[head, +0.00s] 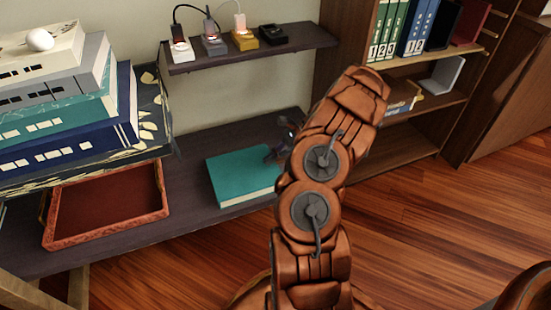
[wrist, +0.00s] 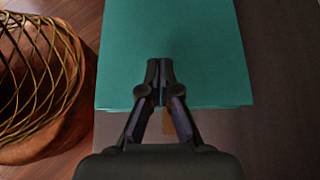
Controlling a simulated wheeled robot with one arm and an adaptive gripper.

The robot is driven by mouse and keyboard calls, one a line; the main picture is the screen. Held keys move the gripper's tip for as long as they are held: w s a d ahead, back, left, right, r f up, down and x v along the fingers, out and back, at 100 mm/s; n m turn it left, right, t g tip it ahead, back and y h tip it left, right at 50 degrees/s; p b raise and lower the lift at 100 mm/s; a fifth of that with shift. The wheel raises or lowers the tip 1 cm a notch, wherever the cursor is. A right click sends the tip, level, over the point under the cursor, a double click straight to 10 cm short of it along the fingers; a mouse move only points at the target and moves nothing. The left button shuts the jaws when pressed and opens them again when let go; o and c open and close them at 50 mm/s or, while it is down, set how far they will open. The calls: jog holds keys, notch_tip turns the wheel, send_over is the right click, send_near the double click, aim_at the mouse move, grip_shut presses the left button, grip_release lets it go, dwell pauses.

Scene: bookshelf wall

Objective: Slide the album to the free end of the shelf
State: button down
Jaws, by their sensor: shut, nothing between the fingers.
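The album (head: 240,177) is a flat teal book lying on the dark lower shelf (head: 215,223) in the head view. In the wrist view the album (wrist: 205,50) fills the upper middle, with its near edge facing my gripper. My gripper (wrist: 160,98) is shut and empty, its fingertips over the album's near edge; I cannot tell if they touch it. In the head view my gripper (head: 281,148) shows small at the album's right end, partly hidden by my arm. The shelf's right end is hidden behind my arm.
A red tray (head: 55,240) and a stack of large books (head: 60,120) stand to the left. An upper shelf (head: 200,64) with several small devices hangs above. A wire basket (wrist: 35,60) stands beside the shelf in the wrist view. A bookcase (head: 400,150) is at right.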

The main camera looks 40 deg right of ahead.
aim_at(240, 175)
jog(key=w+a, duration=0.1)
jog(key=a, duration=0.1)
jog(key=w+a+b, duration=0.1)
jog(key=a, duration=0.2)
jog(key=w+a+b, duration=0.1)
jog(key=a, duration=0.1)
jog(key=shift+a+f, duration=0.1)
jog(key=shift+a, duration=0.15)
jog(key=shift+w+a+f+b, duration=0.15)
jog(key=shift+a+f+b, duration=0.1)
jog(key=shift+b, duration=0.2)
jog(key=shift+d+f+b, duration=0.1)
jog(key=shift+f+b, duration=0.1)
jog(key=shift+b, duration=0.1)
jog(key=shift+r+p, duration=0.1)
jog(key=shift+p, duration=0.45)
jog(key=shift+f, duration=0.45)
